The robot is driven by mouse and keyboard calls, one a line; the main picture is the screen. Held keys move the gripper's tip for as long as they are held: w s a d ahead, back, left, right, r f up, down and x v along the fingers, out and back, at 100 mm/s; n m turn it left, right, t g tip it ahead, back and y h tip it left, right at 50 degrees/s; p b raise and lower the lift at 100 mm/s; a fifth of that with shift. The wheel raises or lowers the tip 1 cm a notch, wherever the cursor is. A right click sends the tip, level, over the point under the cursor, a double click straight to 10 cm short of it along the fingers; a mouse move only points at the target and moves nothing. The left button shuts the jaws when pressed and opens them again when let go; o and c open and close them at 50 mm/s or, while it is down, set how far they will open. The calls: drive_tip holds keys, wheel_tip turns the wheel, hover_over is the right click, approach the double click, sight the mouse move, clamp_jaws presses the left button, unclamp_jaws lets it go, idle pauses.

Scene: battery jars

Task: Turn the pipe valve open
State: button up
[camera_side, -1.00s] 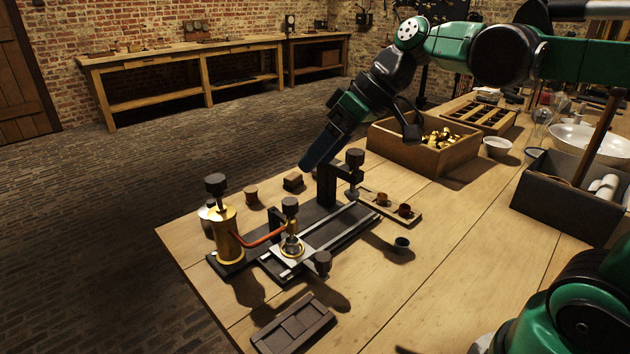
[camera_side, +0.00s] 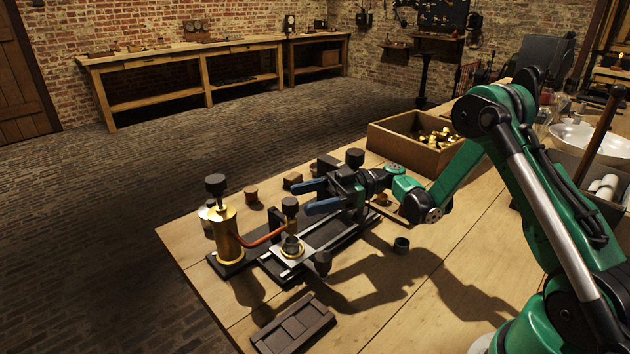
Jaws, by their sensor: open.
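A brass cylinder (camera_side: 228,238) with a dark knob (camera_side: 216,185) on top stands at the left end of a black base. A copper pipe (camera_side: 264,236) runs from it to the right. At the pipe's right end is an upright piece with a dark knob (camera_side: 290,203), likely the pipe valve. Below it a small round jar (camera_side: 291,246) sits in a brass ring. My gripper (camera_side: 301,198) has two blue fingers spread apart, pointing left, with tips close to this knob. I cannot tell whether they touch it. Nothing shows between them.
A rail plate (camera_side: 333,236) and a black upright lie under and behind my gripper. Another dark knob (camera_side: 323,262) stands at the front. A dark tray (camera_side: 291,325) lies at the table's front.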

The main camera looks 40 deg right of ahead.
sight(290, 210)
drive_tip(key=shift+x, duration=2.8)
drive_tip(key=shift+f, duration=0.2)
clamp_jaws()
